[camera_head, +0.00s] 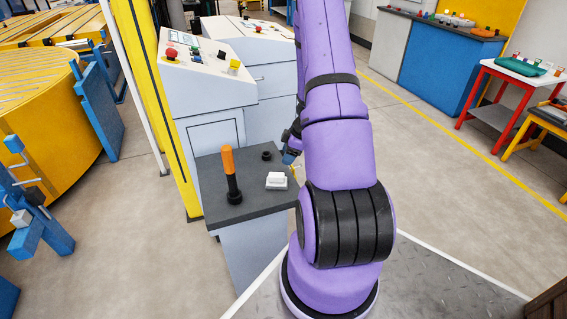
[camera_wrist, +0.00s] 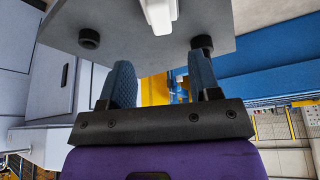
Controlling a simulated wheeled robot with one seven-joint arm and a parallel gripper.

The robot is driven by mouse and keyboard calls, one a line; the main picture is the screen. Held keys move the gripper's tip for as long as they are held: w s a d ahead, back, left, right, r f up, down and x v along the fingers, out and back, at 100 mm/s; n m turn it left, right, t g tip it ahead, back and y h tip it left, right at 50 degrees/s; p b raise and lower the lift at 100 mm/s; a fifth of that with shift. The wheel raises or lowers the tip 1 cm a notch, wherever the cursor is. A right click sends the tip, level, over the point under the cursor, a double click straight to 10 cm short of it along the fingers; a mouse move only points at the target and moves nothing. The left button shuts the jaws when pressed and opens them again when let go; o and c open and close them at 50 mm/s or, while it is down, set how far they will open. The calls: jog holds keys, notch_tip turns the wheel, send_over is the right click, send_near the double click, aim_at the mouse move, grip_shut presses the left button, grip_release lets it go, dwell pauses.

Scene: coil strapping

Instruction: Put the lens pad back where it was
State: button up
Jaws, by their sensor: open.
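A small white block (camera_head: 277,180), which looks like the lens pad though I cannot tell for sure, lies on the dark top of a small stand (camera_head: 215,185). In the wrist view the white block (camera_wrist: 158,12) is partly cut off by the top edge. My gripper (camera_head: 290,158) is at the right edge of the stand, mostly hidden behind my arm. In the wrist view my gripper (camera_wrist: 160,68) has its two blue fingers wide apart, with nothing between them. The white block is beyond the fingertips, apart from them.
An orange-handled tool (camera_head: 228,162) stands upright in a black base on the stand. A black ring (camera_head: 267,155) lies behind the white block. A control console (camera_head: 205,75) stands directly behind. The floor to the right is clear up to a red-framed table (camera_head: 485,110).

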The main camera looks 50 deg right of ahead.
jog(key=w+a+r+m+t+h, duration=0.1)
jog(key=w+r+h, duration=0.25)
jog(key=r, duration=0.65)
jog(key=w+a+r+m+t+h, duration=0.15)
jog(key=w+r, duration=0.25)
jog(key=r, duration=0.5)
jog(key=s+a+r+m+h, duration=0.1)
jog(key=a+r+h, duration=0.15)
jog(key=r, duration=0.35)
jog(key=a+r+m+h, duration=0.1)
jog(key=a+r, duration=0.3)
jog(key=r, duration=0.3)
jog(key=s+a+r+m+y, duration=0.1)
jog(key=s+a+r, duration=0.4)
jog(key=s+a, duration=0.6)
jog(key=s+a+r+m+g+y, duration=0.1)
jog(key=s+a+r+y, duration=0.3)
jog(key=s+a, duration=0.7)
jog(key=shift+a+r+m+y, duration=0.35)
jog(key=shift+a+r, duration=0.15)
jog(key=shift+a, duration=0.7)
jog(key=shift+w+d, duration=0.1)
jog(key=shift+d, duration=0.05)
